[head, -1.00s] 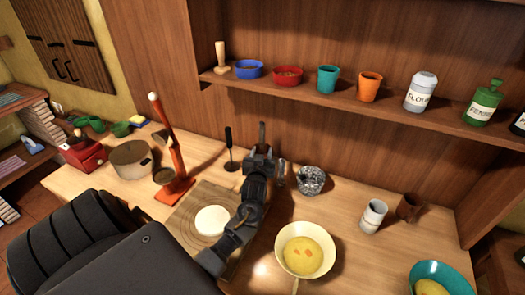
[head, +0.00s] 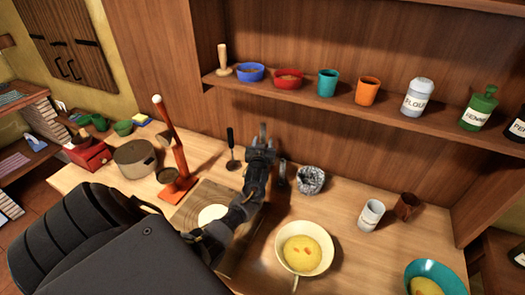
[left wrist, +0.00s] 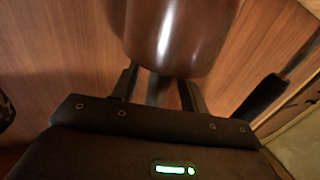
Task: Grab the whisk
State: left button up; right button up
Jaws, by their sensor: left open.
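My left gripper (head: 262,138) is open in the head view, at the back of the counter in front of the wood wall. In the left wrist view, a shiny brown rounded thing (left wrist: 180,35) fills the top middle, just beyond the open fingers (left wrist: 160,88). It may be the whisk's handle, but it is too close to be sure. I cannot make out whisk wires. A black-handled utensil (head: 231,147) stands left of the gripper in the head view; its black handle (left wrist: 262,98) seems to show at right in the wrist view. My right gripper is not in view.
A red stand (head: 180,160) and a pot (head: 135,158) are to the left. The shelf (head: 300,93) with jars is above. My left arm partly covers the cutting board (head: 205,198).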

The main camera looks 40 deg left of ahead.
pick_arm(q)
grip_shut()
dwell(0.4)
